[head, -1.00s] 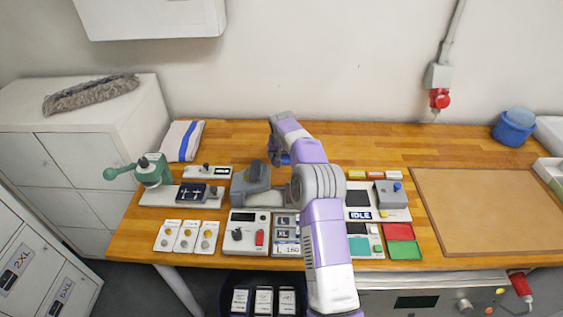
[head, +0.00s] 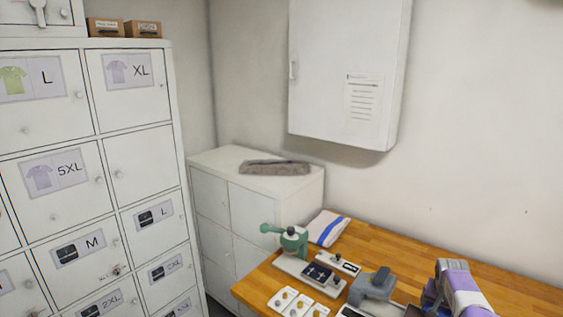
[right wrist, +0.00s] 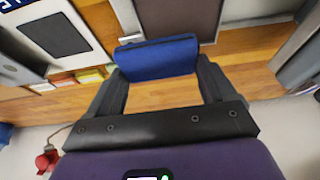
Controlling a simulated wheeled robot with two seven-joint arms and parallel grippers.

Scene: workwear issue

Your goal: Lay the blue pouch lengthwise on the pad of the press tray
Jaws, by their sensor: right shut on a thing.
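The blue pouch (right wrist: 157,58) is between the fingers of my right gripper (right wrist: 157,70) in the right wrist view. The gripper is shut on it, with the pouch stretching across from finger to finger. A grey-brown flat pad in a pale frame (right wrist: 180,14), apparently the press tray's pad, shows just beyond the pouch. The pouch appears held above the wooden table; the exact height is unclear. In the head view only part of my right arm shows at the lower right, with a dark blue patch beside it that I cannot identify clearly. My left gripper is not in view.
A grey device (head: 373,284), a green hand press (head: 293,241), small white cards (head: 298,304) and a folded striped towel (head: 327,228) are on the table. White lockers (head: 80,170) stand left. A dark-faced panel (right wrist: 54,34) lies beside the pad.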

